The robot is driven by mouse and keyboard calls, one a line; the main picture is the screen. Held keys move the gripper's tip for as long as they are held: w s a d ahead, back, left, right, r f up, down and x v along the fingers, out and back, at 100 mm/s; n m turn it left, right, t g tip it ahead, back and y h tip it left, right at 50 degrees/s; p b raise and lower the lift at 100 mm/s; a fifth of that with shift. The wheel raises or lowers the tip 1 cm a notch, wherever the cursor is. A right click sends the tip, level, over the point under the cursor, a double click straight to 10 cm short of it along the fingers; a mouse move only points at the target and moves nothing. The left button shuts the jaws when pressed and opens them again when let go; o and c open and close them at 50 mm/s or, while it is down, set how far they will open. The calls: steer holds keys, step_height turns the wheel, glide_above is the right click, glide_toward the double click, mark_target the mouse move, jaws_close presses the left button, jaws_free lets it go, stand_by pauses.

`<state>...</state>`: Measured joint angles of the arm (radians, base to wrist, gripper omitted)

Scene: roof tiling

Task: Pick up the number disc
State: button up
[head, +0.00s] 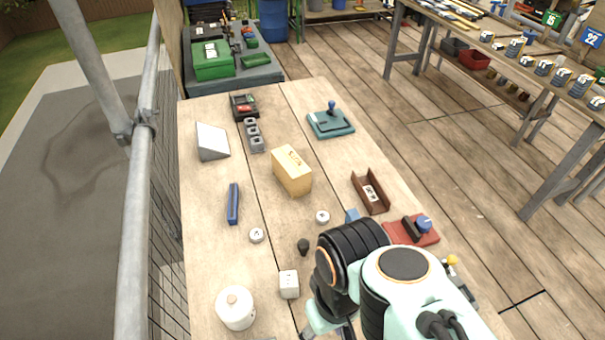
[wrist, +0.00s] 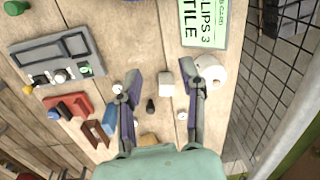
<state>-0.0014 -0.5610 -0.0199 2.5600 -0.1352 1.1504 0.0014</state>
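Two small white discs lie flat on the wooden table in the head view: a left disc (head: 257,235) with a dark mark, and a right disc (head: 322,217). I cannot read a number on either. In the wrist view a small white disc (wrist: 182,116) shows beside the right finger. My gripper (wrist: 160,73) is open and empty above the table, its two fingers spread wide. In the head view my arm hides most of the gripper; only a part shows at the bottom edge.
A white die (head: 289,284), a black pawn-like piece (head: 303,246) and a white round canister (head: 235,308) stand near the discs. A yellow box (head: 291,171), blue bar (head: 233,203) and brown channel (head: 370,192) lie farther off. A railing (head: 140,200) runs along the left.

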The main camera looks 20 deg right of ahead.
steer(key=o, duration=0.5)
